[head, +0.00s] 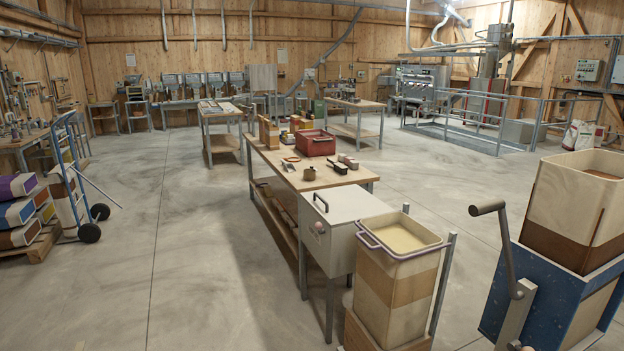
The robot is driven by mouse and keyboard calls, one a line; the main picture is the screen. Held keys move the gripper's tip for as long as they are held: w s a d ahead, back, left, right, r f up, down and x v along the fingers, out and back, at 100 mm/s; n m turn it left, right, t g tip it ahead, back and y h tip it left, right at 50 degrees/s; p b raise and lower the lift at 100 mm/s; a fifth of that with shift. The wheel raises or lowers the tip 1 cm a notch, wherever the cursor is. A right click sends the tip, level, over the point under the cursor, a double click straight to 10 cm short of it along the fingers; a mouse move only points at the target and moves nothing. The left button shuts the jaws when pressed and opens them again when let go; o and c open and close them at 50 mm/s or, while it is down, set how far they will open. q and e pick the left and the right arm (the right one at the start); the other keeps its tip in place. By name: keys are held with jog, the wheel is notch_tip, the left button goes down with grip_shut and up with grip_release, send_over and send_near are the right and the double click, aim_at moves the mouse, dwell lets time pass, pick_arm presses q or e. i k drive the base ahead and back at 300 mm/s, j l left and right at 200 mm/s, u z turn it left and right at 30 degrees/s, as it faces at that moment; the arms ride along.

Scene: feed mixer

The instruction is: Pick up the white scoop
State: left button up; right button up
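I cannot make out a white scoop anywhere in the head view. Neither of my grippers is in view. A tall bin (396,285) with a pinkish rim stands in the front, right of the middle, filled with pale yellow meal (398,238); no scoop shows in it. A long wooden workbench (268,158) holds small items, among them a red crate (315,143), a pair of pliers (290,165) and a small brown pot (309,174). These items are too small to tell in detail, and the crate's inside is mostly hidden.
A grey box (345,207) with a black handle stands beside the bin. At right is a blue machine (548,290) with a crank (508,250) and a tall hopper (572,210). A blue hand truck (70,180) and stacked sacks (18,213) are at left. The floor left of the bench is clear.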

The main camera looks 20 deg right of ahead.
aim_at(289, 166)
jog(key=i, duration=3.25)
jog(key=i+z, duration=0.1)
jog(key=i, duration=0.55)
jog(key=i+j, duration=0.1)
jog(key=i, duration=0.5)
jog(key=i+j+z, duration=0.15)
jog(key=i, duration=0.5)
